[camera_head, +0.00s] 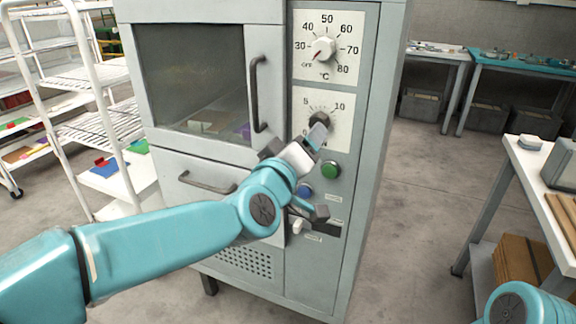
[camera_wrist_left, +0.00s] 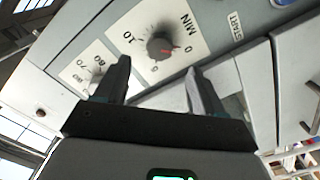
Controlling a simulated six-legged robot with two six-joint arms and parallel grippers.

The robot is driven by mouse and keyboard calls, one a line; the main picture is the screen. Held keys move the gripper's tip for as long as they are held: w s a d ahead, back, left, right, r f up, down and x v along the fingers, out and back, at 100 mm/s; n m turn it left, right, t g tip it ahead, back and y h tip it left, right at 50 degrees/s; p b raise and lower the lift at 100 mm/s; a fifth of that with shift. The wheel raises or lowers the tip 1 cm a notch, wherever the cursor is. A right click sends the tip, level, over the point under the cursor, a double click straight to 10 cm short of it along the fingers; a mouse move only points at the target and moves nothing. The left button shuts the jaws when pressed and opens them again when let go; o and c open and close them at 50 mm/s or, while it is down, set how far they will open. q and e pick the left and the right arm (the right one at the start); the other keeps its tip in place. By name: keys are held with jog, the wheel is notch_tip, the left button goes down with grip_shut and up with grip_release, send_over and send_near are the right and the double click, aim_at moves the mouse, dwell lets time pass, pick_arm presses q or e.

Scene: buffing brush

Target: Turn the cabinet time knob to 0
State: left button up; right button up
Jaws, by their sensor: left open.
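The time knob (camera_head: 320,119) is a dark round knob on a white dial plate marked 0, 5 and 10, on the grey cabinet's (camera_head: 365,90) front panel. My left gripper (camera_head: 308,143) is just in front of it and partly covers the dial's lower part. In the left wrist view the time knob (camera_wrist_left: 160,46) shows between and just beyond the two open, empty fingers (camera_wrist_left: 158,68). A small red mark shows on the knob; its exact reading is unclear. I cannot tell whether a finger touches it. My right gripper is out of view.
The temperature knob (camera_head: 323,48) is above the time dial. A green button (camera_head: 331,169) and a blue button (camera_head: 304,190) are below. The cabinet door handle (camera_head: 256,92) sticks out left of the dials. A white wire rack (camera_head: 90,80) stands left, a workbench (camera_head: 535,165) right.

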pick_arm(q)
jog(key=v, duration=0.8)
